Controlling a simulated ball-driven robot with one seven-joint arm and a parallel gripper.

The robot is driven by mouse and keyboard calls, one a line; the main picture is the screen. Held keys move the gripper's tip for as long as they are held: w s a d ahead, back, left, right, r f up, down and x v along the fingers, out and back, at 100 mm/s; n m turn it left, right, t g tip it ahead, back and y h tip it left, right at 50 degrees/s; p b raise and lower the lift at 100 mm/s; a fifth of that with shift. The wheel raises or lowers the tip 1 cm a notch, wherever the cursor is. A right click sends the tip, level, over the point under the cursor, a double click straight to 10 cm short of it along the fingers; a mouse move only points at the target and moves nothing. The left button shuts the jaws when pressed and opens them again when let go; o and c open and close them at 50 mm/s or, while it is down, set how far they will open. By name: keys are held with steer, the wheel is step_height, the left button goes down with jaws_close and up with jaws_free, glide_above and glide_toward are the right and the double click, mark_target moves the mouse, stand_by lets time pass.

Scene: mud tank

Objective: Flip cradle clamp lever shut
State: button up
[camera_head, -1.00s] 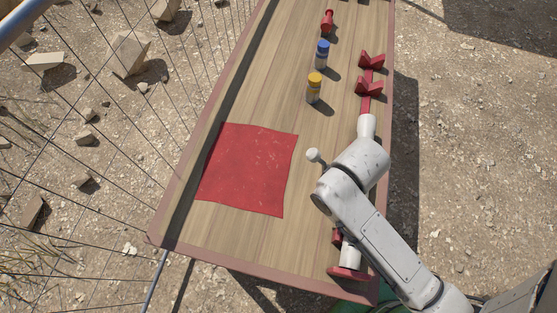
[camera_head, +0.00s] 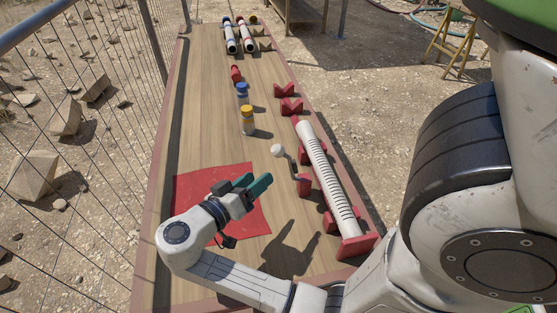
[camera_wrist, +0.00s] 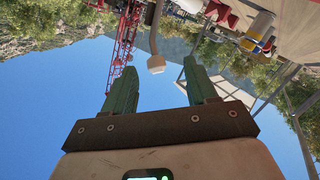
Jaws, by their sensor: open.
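A white slotted tube (camera_head: 328,178) lies in the red cradle (camera_head: 305,186) along the right side of the bench. The clamp lever (camera_head: 291,166) is a thin bent rod with a white knob (camera_head: 278,150). It stands raised and leans left from the cradle. My gripper (camera_head: 258,184), with green fingers, is held above the bench, left of and nearer than the lever. It is open and empty. In the wrist view the knob (camera_wrist: 156,64) shows between and beyond the spread fingertips (camera_wrist: 157,78), apart from them. Contact with the lever is not seen.
A red cloth (camera_head: 190,190) lies under my arm. A yellow-capped jar (camera_head: 247,121), a blue-capped jar (camera_head: 242,93) and a red item (camera_head: 235,74) stand beyond the lever. More tubes (camera_head: 240,36) lie at the far end. A wire fence (camera_head: 110,80) runs along the left.

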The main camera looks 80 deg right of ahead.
mark_target(275, 155)
steer(key=shift+m+g+h, duration=0.5)
steer(key=shift+m+g, duration=0.1)
steer(key=shift+m, duration=0.2)
steer(key=x, duration=0.3)
steer(key=r+p+x, duration=0.1)
steer(key=x, duration=0.1)
steer(key=p+x, duration=0.1)
steer(key=x, duration=0.2)
steer(key=shift+w+d+r, duration=0.15)
steer(key=shift+d+r, duration=0.15)
steer(key=shift+d, duration=0.15)
steer(key=shift+p+x, duration=0.4)
steer(key=shift+x, duration=0.4)
steer(key=shift+f, duration=0.1)
jaws_close()
